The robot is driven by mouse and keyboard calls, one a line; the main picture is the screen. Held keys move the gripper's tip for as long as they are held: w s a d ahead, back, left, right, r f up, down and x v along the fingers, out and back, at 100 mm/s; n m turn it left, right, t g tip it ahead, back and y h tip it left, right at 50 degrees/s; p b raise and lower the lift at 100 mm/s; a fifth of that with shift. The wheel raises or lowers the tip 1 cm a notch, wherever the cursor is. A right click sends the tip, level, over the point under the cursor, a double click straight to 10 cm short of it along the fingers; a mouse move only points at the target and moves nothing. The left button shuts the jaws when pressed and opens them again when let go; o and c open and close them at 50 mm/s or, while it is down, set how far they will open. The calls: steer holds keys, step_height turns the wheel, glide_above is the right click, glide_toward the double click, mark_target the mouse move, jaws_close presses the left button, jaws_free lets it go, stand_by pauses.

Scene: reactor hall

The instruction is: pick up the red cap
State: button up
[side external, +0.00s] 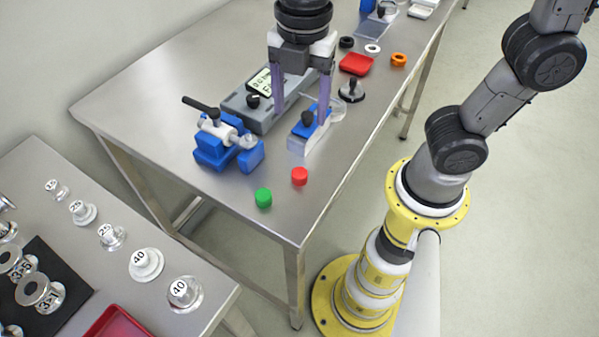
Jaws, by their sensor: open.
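The red cap (299,176) is a small round cap on the steel table, near its front right edge. A green cap (263,198) stands close by, to its left and nearer the camera. My gripper (300,112) is open, its two long fingers pointing down. It is above and behind the red cap in the picture, apart from it. The fingers show around the grey instrument and the clear block with a blue top (314,128); I cannot tell their height over these. Nothing shows held between the fingers.
A blue vise (215,157) stands left of the caps. A grey instrument with a display (258,104) sits behind. A red tray (356,63), a black-based post (351,91) and rings lie farther back. The table around the caps is clear.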

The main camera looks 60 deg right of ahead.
mark_target(300, 171)
steer(key=f, duration=1.4)
steer(key=shift+s+a+f, duration=0.25)
steer(key=shift+a+f, duration=0.1)
steer(key=shift+a, duration=0.05)
jaws_close()
